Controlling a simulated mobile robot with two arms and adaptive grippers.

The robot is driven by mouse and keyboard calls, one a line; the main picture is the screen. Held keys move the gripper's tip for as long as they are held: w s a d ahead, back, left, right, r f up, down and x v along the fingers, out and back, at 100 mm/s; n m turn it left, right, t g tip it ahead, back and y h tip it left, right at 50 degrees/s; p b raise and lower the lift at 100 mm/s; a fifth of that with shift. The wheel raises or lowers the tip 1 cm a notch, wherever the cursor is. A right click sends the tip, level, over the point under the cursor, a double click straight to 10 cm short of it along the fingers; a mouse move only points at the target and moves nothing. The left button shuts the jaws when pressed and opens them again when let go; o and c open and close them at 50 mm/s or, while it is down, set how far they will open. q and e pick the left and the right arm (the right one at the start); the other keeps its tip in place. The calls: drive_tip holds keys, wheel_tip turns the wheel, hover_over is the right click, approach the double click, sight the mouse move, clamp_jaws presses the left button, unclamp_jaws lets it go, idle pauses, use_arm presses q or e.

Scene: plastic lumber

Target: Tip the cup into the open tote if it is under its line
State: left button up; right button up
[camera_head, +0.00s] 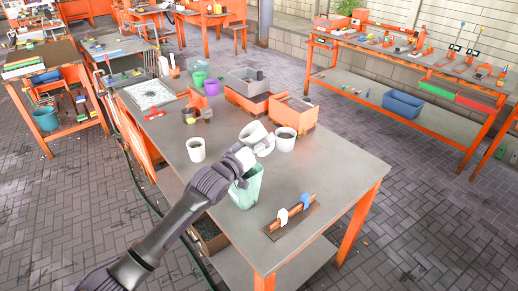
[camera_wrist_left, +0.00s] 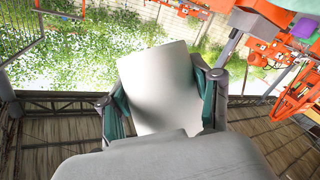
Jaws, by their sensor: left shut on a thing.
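My left gripper (camera_head: 252,157) is shut on a white cup (camera_head: 254,132) and holds it above the grey worktable, with the cup leaning in the head view. In the left wrist view the cup (camera_wrist_left: 160,75) sits between the two green-padded fingers. Its contents and any line on it cannot be made out. A pale green open-topped container (camera_head: 247,190) stands just below the gripper. A grey open tote (camera_head: 236,82) stands farther back, with orange boxes (camera_head: 293,115) near it. My right gripper is not in view.
A white cup (camera_head: 285,139) with dark contents stands right of the held cup, and another white cup (camera_head: 196,149) stands left. A small rack with brown bars (camera_head: 291,213) lies near the front edge. Purple (camera_head: 212,87) and green cups stand behind.

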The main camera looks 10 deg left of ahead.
use_arm(q)
drive_tip(key=shift+d+f+n+t+b, duration=0.15)
drive_tip(key=shift+n+t+b, duration=0.15)
drive_tip(key=shift+n+b, duration=0.5)
drive_tip(key=shift+f+n+t+b, duration=0.25)
drive_tip(key=shift+n+b, duration=0.2)
drive_tip(key=shift+b, duration=0.7)
drive_tip(key=shift+d+f+n+t+b, duration=0.1)
drive_tip(key=shift+n+t+b, duration=0.25)
drive_tip(key=shift+n+b, duration=0.45)
drive_tip(key=shift+a+n+t+b, duration=0.1)
drive_tip(key=shift+n+t+b, duration=0.5)
drive_tip(key=shift+n+b, duration=0.4)
drive_tip(key=n, duration=0.1)
drive_tip(key=n+t+b, duration=0.1)
drive_tip(key=n+y, duration=0.1)
drive_tip(key=shift+a+r+n+t+b, duration=0.1)
drive_tip(key=shift+a+n+t+b, duration=0.15)
drive_tip(key=shift+n+t+b, duration=0.1)
drive_tip(key=n+y, duration=0.1)
drive_tip(key=n, duration=0.1)
drive_tip(key=a+r+n+t+y, duration=0.1)
drive_tip(key=n, duration=0.1)
drive_tip(key=shift+s+r, duration=0.1)
drive_tip(key=shift+a+r+n+t+y+b, duration=0.25)
drive_tip(key=shift+n+y, duration=0.4)
drive_tip(key=shift+n, duration=0.45)
drive_tip(key=shift+a+r+n+t+y+b, duration=0.1)
drive_tip(key=shift+a+r+n+t+y, duration=0.15)
drive_tip(key=shift+n+y, duration=0.65)
